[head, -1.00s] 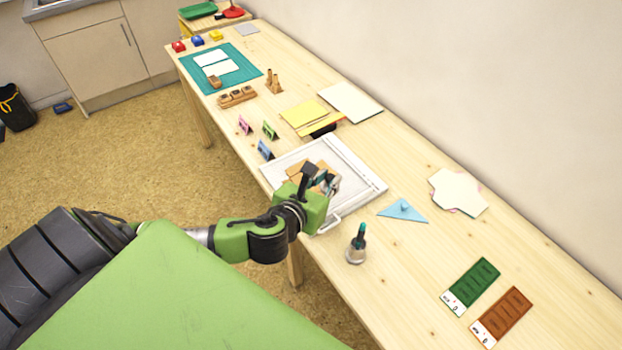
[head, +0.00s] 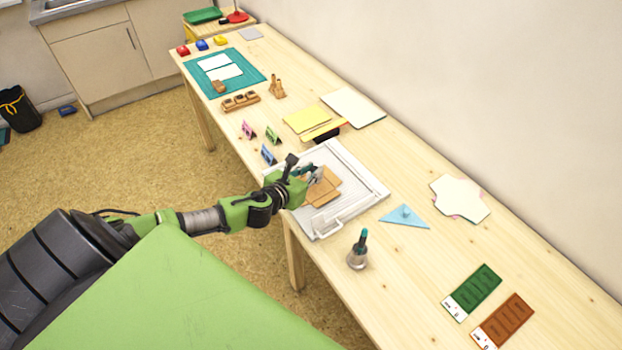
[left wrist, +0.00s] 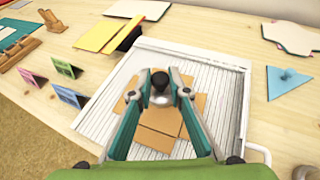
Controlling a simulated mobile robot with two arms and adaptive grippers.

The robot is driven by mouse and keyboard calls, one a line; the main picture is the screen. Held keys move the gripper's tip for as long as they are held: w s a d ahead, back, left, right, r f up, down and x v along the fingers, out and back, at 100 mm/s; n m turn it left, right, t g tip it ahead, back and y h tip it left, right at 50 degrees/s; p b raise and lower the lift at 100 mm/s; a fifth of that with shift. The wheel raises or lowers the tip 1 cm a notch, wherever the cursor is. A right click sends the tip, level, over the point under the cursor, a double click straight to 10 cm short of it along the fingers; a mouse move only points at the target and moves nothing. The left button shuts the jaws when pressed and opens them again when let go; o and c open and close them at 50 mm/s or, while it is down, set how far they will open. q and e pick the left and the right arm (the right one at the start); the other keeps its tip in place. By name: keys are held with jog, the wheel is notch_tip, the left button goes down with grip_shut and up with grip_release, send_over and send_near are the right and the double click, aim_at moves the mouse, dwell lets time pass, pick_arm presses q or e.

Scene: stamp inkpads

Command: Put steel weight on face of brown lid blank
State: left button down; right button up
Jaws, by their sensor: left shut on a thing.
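The brown lid blank (head: 325,191) lies flat on a white ribbed board (head: 352,207); it also shows in the left wrist view (left wrist: 158,143). My left gripper (head: 314,174) is over the blank's far-left part. In the left wrist view the gripper (left wrist: 160,90) is shut on the steel weight (left wrist: 160,97), a small silvery piece with a black knob. The weight hides part of the blank. Whether its base touches the card I cannot tell. My right gripper is not in view.
Small coloured cards (head: 268,154) stand left of the board. Yellow sheets (head: 306,118) lie behind it. The table between triangle and green card (head: 472,292) is clear.

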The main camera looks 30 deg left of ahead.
pick_arm(q)
jog(key=shift+w+a+f, duration=0.1)
jog(key=shift+w+f, duration=0.05)
jog(key=shift+f, duration=0.05)
jog(key=shift+w+a+f+b, duration=0.15)
jog(key=shift+f+b, duration=0.15)
jog(key=shift+f, duration=1.4)
jog(key=shift+f, duration=0.2)
jog(key=c, duration=1.9)
grip_release()
